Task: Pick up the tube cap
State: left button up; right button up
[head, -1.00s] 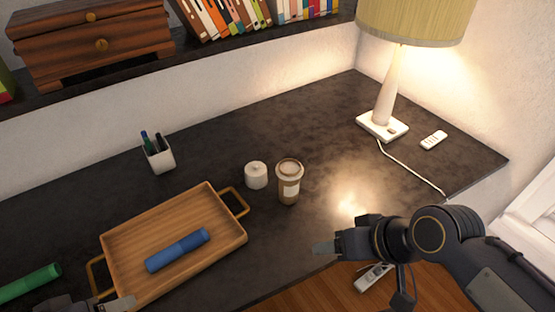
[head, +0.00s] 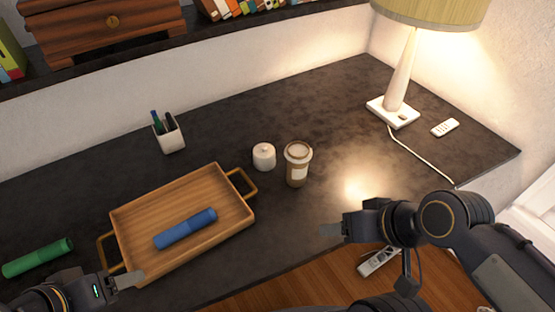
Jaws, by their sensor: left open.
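A blue tube (head: 186,229) lies across the wooden tray, with a seam near its middle. One end section may be its cap, but I cannot tell which. A green tube (head: 38,258) lies on the dark desk left of the tray, also with a band near one end. My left gripper (head: 126,281) is at the lower left, by the tray's near left corner, open and empty, apart from both tubes. My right gripper (head: 332,230) is over the desk's front edge, right of the tray, with nothing visible in it. Its finger gap is not clear.
The wooden tray (head: 236,221) has raised walls and two handles. A pen cup (head: 170,138), a white lidded jar (head: 264,158) and a coffee cup (head: 297,168) stand behind it. A lamp (head: 393,112) and a remote (head: 445,128) are at the right. The back middle desk is clear.

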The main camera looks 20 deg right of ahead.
aim_at(264, 154)
jog(key=l+u, duration=0.3)
jog(key=u, duration=0.2)
jog(key=l+u, duration=0.45)
jog(key=i+j, duration=0.05)
